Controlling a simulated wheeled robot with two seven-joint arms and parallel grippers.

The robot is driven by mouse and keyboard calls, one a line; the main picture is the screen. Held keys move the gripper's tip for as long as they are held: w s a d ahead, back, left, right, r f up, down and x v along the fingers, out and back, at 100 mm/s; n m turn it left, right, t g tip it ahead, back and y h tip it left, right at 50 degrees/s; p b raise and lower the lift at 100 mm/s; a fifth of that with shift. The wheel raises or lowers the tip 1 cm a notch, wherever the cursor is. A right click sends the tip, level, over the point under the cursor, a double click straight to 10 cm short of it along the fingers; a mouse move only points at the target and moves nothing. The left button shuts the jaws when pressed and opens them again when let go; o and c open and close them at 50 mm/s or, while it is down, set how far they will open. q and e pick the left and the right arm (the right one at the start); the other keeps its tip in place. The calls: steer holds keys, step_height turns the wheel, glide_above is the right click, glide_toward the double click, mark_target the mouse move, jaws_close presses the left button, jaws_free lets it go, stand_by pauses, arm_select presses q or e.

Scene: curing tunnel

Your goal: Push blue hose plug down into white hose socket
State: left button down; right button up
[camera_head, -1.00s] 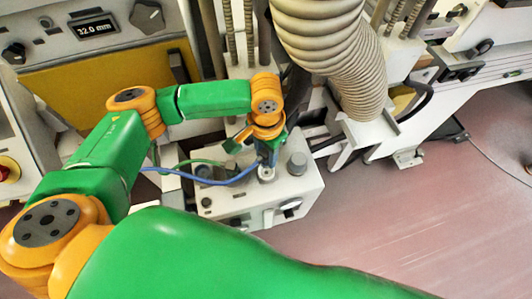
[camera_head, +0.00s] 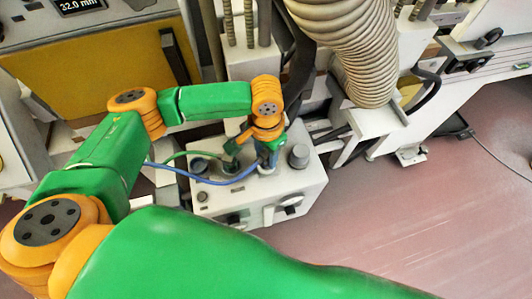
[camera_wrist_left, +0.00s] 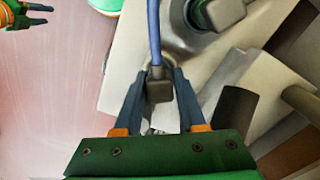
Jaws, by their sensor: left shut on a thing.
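My left gripper (camera_head: 268,150) is pointed down over the white box and is shut on the blue hose plug. In the left wrist view, the plug's dark grey elbow body (camera_wrist_left: 158,86) is between the two dark fingers, and its blue hose (camera_wrist_left: 153,35) runs up out of the picture. The white hose socket (camera_head: 266,170) is right under the fingers on top of the box, mostly hidden by them. I cannot tell how deep the plug sits in it. My right gripper (camera_wrist_left: 38,14) shows only in the left wrist view's top left corner, fingers apart and empty.
The white box (camera_head: 310,185) also carries a green hose with a grey plug (camera_head: 231,166), a dark grey knob (camera_head: 298,156) and front switches. A big ribbed duct (camera_head: 350,45) hangs behind. Reddish floor (camera_head: 420,220) is open at the right.

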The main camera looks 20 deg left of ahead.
arm_select(q)
steer(key=shift+f, duration=0.25)
stand_by(0.3)
steer(key=shift+c, duration=2)
jaws_free()
